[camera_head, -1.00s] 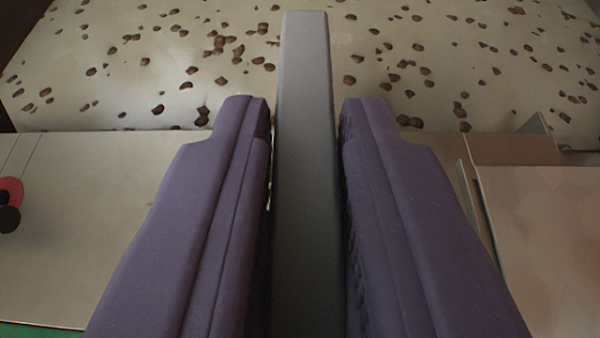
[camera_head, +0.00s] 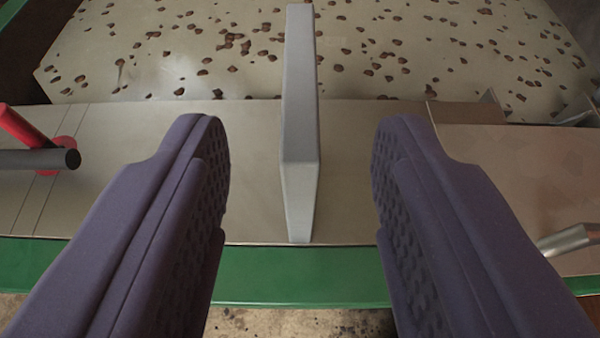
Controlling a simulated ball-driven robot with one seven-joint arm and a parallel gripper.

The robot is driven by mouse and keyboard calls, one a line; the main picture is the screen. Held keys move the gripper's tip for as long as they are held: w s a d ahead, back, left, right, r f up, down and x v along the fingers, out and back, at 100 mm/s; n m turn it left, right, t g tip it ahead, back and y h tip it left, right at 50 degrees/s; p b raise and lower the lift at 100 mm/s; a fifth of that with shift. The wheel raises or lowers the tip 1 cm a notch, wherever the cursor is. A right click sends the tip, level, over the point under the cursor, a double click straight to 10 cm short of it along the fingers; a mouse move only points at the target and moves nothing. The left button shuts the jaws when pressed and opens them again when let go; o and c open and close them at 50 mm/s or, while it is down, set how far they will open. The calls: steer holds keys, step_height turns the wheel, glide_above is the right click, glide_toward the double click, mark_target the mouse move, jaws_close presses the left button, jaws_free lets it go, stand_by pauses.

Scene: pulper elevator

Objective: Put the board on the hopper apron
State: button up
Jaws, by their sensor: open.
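The board (camera_head: 300,200) is a long, narrow grey bar in the middle of the view. Its near end face meets the metal apron (camera_head: 230,215) close to the apron's front edge, and it appears to rest there. Its far part reaches, in the picture, across the hopper area with brown pieces; whether it touches anything there I cannot tell. My gripper (camera_head: 300,125) is open, with one purple finger on each side of the board. A wide gap shows between each finger and the board, and neither finger touches it.
Red (camera_head: 22,125) and dark grey (camera_head: 40,159) rods are at the left. A metal rod (camera_head: 567,240) and a raised panel (camera_head: 500,150) are at the right. A green rim (camera_head: 270,275) runs along the front. Brown pieces are scattered over the pale surface (camera_head: 220,80) behind.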

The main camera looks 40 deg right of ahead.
steer(key=v, duration=0.5)
steer(key=w+a+r+n+t+y, duration=0.1)
steer(key=w+a+r+t+y, duration=0.15)
steer(key=w+r+y, duration=0.65)
steer(key=w+a+r+n+t, duration=0.2)
steer(key=w+a+r, duration=0.15)
steer(key=r, duration=1.05)
steer(key=s+d+r+n+y, duration=0.1)
steer(key=s+d+r+n, duration=0.15)
steer(key=r, duration=0.65)
steer(key=s+d+r+n+y, duration=0.1)
steer(key=s+d+r, duration=0.15)
steer(key=r, duration=0.55)
steer(key=s+d+r+h, duration=0.3)
steer(key=s+d+r, duration=0.4)
steer(key=d+r, duration=0.1)
steer(key=shift+d+n+p, duration=0.35)
steer(key=shift+d+p, duration=0.05)
steer(key=shift+d, duration=0.05)
steer(key=shift+s, duration=0.15)
